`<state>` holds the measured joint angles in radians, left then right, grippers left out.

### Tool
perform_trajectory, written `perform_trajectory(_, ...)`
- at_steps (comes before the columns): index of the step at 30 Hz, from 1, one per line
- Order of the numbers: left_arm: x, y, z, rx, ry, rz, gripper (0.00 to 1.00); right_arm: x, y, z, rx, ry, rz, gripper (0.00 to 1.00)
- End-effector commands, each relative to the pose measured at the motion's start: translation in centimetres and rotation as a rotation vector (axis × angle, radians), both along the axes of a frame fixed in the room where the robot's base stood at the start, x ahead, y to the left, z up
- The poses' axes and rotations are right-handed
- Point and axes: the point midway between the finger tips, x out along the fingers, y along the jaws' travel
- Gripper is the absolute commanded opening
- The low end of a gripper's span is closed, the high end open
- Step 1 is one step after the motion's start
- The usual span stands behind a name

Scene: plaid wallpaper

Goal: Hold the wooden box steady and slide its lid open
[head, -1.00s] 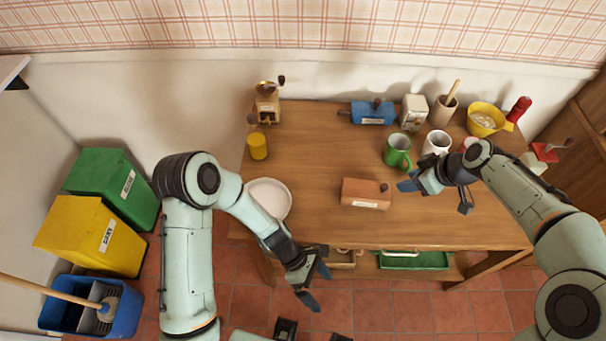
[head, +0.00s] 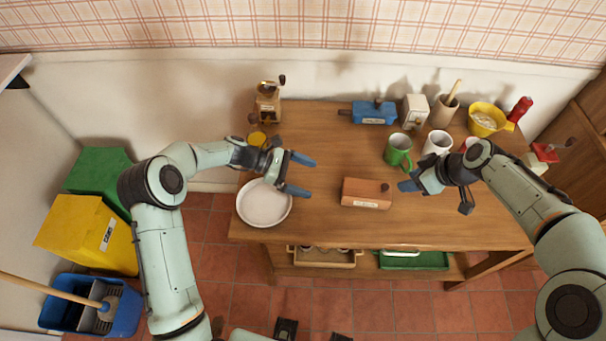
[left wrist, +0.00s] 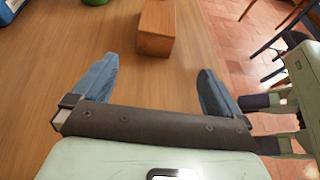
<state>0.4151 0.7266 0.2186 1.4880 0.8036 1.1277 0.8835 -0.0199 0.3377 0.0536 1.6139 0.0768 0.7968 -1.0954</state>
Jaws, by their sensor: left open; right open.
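The wooden box (head: 364,195) is reddish-brown with a dark knob on its top right and a pale label on its front. It stands on the wooden table near the front edge. In the left wrist view the box (left wrist: 156,28) lies ahead, between and beyond the fingertips. My left gripper (head: 304,175) is open and empty, over the table left of the box and apart from it. My right gripper (head: 436,198) is open, just right of the box. Whether it touches the box I cannot tell. The lid looks closed.
A green mug (head: 398,150) and a white mug (head: 437,143) stand behind the box. A blue box (head: 374,113) and a coffee grinder (head: 267,103) are further back.

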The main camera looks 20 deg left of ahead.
Motion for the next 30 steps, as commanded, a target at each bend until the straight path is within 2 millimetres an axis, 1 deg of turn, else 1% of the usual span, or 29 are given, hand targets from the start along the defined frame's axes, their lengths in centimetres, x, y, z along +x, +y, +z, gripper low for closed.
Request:
perform_trajectory(2,0.4,0.1,-0.2,-0.003,-0.010,0.016,1.00,0.0,0.0,0.0,0.000,0.000,0.000,0.43)
perform_trajectory(5,0.6,-0.8,-0.6,-0.003,-0.012,0.019,1.00,0.0,0.0,0.0,0.000,0.000,0.000,0.43)
perform_trajectory(8,0.7,-2.3,-1.2,-0.005,-0.009,0.017,1.00,0.0,0.0,0.0,0.000,0.000,0.000,0.43)
perform_trajectory(15,1.3,-6.8,-3.1,-0.005,-0.009,0.015,1.00,0.0,0.0,0.0,0.000,0.000,0.000,0.43)
perform_trajectory(21,1.8,-9.8,-4.4,-0.003,-0.010,0.017,1.00,0.0,0.0,0.0,0.000,0.000,0.000,0.43)
perform_trajectory(25,2.0,-11.1,-4.9,-0.003,-0.011,0.017,1.00,0.0,0.0,0.0,0.000,0.000,0.000,0.43)
perform_trajectory(30,2.1,-11.8,-5.2,-0.003,-0.009,0.019,1.00,0.0,0.0,0.0,0.000,0.000,0.000,0.43)
